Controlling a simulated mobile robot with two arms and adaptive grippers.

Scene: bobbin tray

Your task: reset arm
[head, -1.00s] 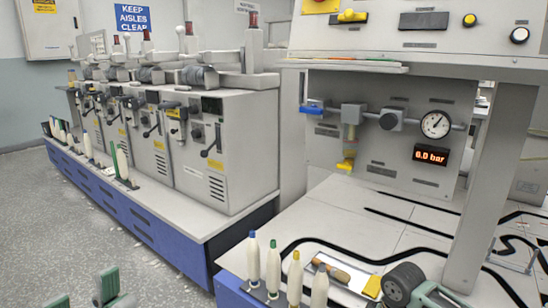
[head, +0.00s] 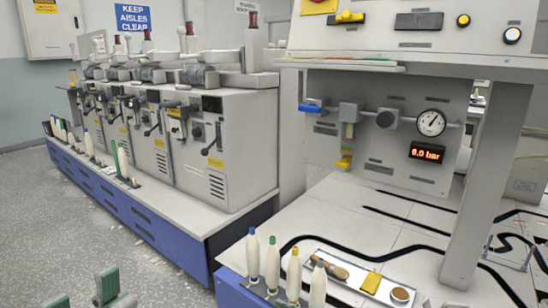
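My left gripper (head: 83,290) shows at the bottom left edge of the head view. Its two green fingers stand apart with bare floor between them, so it is open and empty. Most of it is cut off by the frame. My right gripper is not in view. Several cream bobbins with coloured tips stand upright in a row at the front left corner of the right bench; one is a blue-tipped bobbin (head: 252,252) and one a yellow-tipped bobbin (head: 293,275). Behind them lies a shallow tray (head: 348,284) holding a wooden-handled brush (head: 328,268), a yellow block (head: 371,283) and a round brown-topped item (head: 400,294).
A grey gauge panel (head: 400,165) and a post (head: 490,180) stand on the right bench. Black lines mark its top. A row of grey machines (head: 225,150) stands on a blue-fronted bench (head: 180,245) at left. The floor (head: 60,220) is clear.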

